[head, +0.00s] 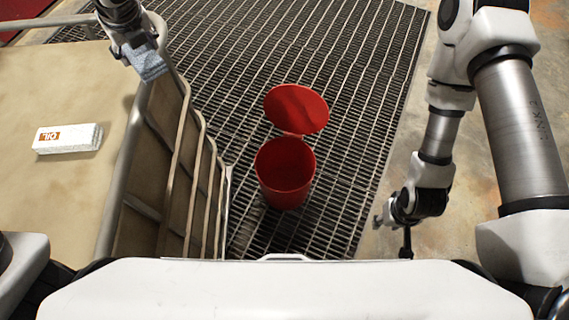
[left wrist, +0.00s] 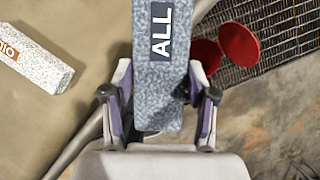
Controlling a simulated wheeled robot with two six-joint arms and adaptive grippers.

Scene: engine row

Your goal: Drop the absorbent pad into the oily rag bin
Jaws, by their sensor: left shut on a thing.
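A grey-blue speckled pad labelled "ALL" (left wrist: 163,95) is clamped between the fingers of my left gripper (left wrist: 160,105). In the head view this pad (head: 150,66) hangs below my left gripper (head: 135,48), above the tank's far right corner. A white speckled pad with an orange "OIL" label (head: 68,138) lies on the tank top; it also shows in the left wrist view (left wrist: 35,58). The red bin (head: 285,190) stands on the floor grating with its round lid (head: 297,108) open; its inside looks empty. My right gripper (head: 393,216) is low at the right, its fingers unclear.
The beige tank (head: 60,200) fills the left, with a metal bar cage (head: 195,170) along its right side between the held pad and the bin. Dark grating (head: 350,90) surrounds the bin. Bare concrete floor lies to the right.

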